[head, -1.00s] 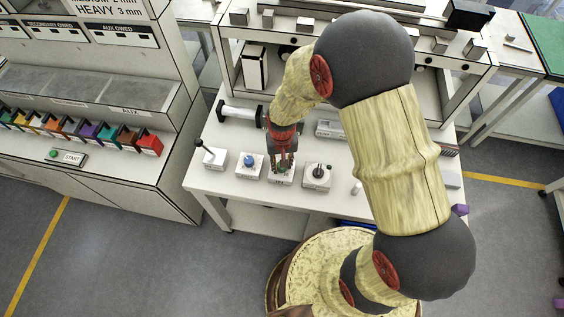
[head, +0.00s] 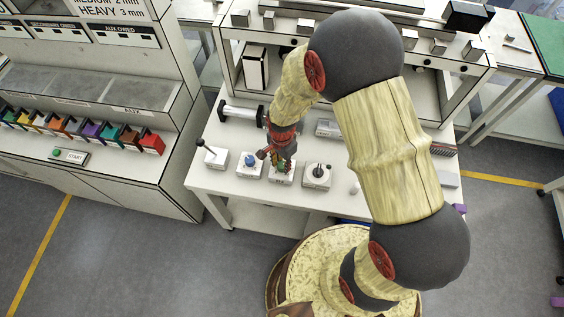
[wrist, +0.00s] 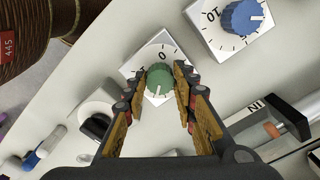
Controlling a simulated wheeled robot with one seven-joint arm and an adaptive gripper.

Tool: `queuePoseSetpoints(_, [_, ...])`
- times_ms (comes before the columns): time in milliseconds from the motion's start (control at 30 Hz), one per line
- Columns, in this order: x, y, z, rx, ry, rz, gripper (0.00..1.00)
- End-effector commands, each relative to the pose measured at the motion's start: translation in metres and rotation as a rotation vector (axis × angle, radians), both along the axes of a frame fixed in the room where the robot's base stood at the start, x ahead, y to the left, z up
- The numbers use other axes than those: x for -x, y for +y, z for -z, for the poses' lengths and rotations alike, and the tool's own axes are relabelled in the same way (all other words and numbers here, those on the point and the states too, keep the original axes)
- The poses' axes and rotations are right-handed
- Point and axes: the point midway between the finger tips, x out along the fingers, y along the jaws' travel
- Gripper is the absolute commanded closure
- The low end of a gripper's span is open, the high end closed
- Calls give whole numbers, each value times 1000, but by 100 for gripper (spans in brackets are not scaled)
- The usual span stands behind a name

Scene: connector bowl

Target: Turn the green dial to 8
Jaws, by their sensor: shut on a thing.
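A white pointer line on the dial points toward the bottom of the picture. My gripper (wrist: 160,82) is shut on the green dial, with one finger on each side of it. In the head view my gripper (head: 282,166) comes down over the dial's plate (head: 279,178) on the white table (head: 228,182). Most of the scale, including any 8, is hidden or unreadable.
A blue dial (head: 250,159) on its own plate stands just left of the green one. A metal cylinder (head: 242,113) lies behind.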

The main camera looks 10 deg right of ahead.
Motion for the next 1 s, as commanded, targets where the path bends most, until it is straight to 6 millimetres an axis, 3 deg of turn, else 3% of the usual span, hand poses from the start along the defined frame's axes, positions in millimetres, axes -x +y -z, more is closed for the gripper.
queuePoseSetpoints(500, [-1,0,0,0,-1,395,98])
queuePoseSetpoints(1000, [-1,0,0,-1,-2,506,98])
